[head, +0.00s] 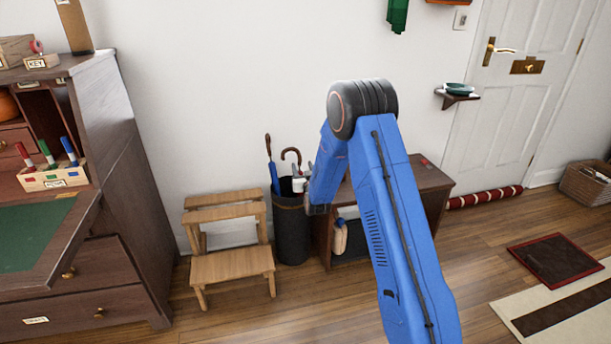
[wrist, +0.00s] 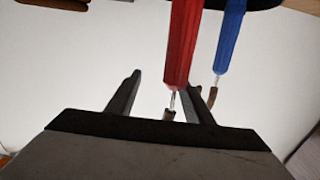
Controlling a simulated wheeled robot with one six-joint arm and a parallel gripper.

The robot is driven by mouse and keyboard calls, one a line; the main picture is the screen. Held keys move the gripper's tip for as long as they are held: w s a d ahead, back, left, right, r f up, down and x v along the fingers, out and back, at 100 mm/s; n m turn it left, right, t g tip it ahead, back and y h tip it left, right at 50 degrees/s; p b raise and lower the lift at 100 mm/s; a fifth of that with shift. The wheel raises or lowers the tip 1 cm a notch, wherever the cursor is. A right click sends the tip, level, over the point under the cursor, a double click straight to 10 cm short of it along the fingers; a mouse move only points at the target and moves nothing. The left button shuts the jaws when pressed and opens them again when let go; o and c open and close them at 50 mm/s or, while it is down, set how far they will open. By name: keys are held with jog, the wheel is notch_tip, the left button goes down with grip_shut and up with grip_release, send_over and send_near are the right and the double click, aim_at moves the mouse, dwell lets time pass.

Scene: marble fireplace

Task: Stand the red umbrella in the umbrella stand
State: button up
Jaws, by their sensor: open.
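The umbrella stand (head: 291,235) is a dark cylinder on the floor between the wooden step stool and the low cabinet. A blue umbrella (head: 274,178) leans in it; it also shows in the wrist view (wrist: 230,38). A curved brown handle (head: 291,153) rises above the stand; its umbrella's body is mostly hidden. In the wrist view the red umbrella (wrist: 181,45) runs from the top edge to a thin shaft and brown end near my right finger. My gripper (wrist: 163,84) is open, close to the red umbrella; contact cannot be told. My arm partly hides the stand area.
The wooden step stool (head: 232,262) stands left of the stand. The low cabinet (head: 428,200) is close on its right, partly behind my arm. A dark desk (head: 125,180) fills the left. Open floor (head: 480,260) lies to the right, with a small dark red mat (head: 556,262).

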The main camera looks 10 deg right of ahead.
jog(key=s, duration=1.7)
jog(key=shift+a, duration=0.3)
jog(key=shift+s, duration=0.15)
